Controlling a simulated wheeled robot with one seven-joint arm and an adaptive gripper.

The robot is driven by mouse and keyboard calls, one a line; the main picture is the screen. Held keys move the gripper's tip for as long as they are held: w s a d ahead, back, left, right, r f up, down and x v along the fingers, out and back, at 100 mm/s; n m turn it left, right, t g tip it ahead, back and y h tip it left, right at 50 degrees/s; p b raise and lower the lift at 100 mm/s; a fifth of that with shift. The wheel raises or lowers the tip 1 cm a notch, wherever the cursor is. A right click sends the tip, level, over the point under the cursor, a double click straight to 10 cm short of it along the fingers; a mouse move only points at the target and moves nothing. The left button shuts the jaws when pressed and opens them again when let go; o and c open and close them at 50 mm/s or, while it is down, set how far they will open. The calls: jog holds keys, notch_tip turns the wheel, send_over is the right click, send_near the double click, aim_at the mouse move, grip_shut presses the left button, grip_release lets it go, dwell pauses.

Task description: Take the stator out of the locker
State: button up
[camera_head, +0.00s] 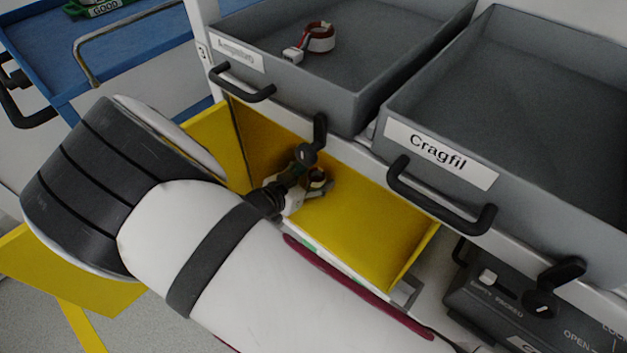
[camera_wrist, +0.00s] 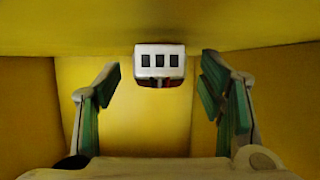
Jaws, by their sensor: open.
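The stator (camera_wrist: 160,62) shows in the wrist view as a white connector block with three dark slots and a bit of red below it. Its ring is mostly hidden behind the block. It is inside the yellow-walled locker (camera_head: 370,225), which is open. My gripper (camera_wrist: 161,85) is open, with one green-padded finger on each side of the block and a gap on both sides. In the head view my gripper (camera_head: 312,190) reaches into the locker, and the stator is hard to tell apart from the fingers there.
Two grey drawers stand above the locker; the left one holds another stator (camera_head: 318,38) with a red ring, the right one, labelled Cragfil (camera_head: 440,155), looks empty. Their handles overhang the opening. A closed dark locker (camera_head: 500,300) is at right, a blue tray (camera_head: 130,50) at upper left.

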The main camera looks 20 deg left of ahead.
jog(key=c, duration=1.4)
jog(key=shift+o, duration=0.2)
jog(key=shift+r, duration=0.2)
